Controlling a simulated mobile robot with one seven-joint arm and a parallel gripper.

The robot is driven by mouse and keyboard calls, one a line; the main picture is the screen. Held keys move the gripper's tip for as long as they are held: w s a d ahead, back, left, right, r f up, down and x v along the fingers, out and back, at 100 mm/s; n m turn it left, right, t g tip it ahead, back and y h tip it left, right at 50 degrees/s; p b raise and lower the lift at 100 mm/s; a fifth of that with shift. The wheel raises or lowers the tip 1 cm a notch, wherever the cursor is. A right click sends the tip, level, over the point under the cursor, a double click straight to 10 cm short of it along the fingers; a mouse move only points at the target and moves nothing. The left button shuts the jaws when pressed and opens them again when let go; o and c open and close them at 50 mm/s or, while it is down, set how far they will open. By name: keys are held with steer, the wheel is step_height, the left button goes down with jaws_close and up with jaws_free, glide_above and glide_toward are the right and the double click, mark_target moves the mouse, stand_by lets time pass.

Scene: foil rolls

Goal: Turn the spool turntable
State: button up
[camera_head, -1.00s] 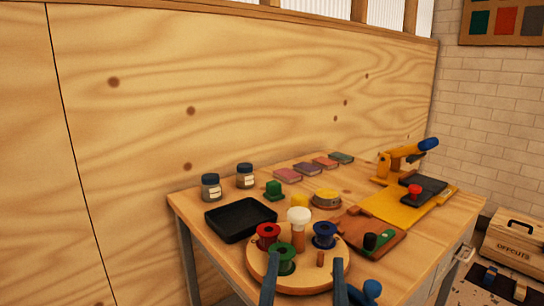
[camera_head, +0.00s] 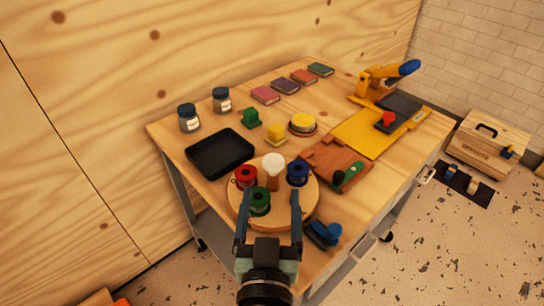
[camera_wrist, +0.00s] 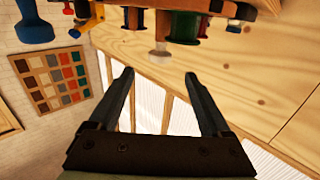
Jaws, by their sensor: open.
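The spool turntable (camera_head: 288,213) is a round wooden disc near the front of the workbench. It carries a red spool (camera_head: 246,176), a blue spool (camera_head: 297,173), a green spool (camera_head: 259,202) and a central post with a white knob (camera_head: 272,162). My gripper (camera_head: 268,208) is open, its two dark fingers reaching over the near edge of the disc in the head view; whether they touch it I cannot tell. In the wrist view my gripper (camera_wrist: 160,75) has nothing between its fingers.
A black tray (camera_head: 220,153) lies left of the turntable. A wooden block board (camera_head: 335,165) and a blue tool (camera_head: 322,234) are at its right. Jars, coloured blocks and a yellow press (camera_head: 385,80) stand farther back. A wooden wall (camera_head: 90,90) rises behind the bench.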

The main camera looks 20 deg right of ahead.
mark_target(273, 170)
steer(key=b+x, duration=0.1)
steer(key=x, duration=0.8)
steer(key=shift+w+d, duration=0.1)
steer(key=shift+w, duration=0.1)
jaws_close()
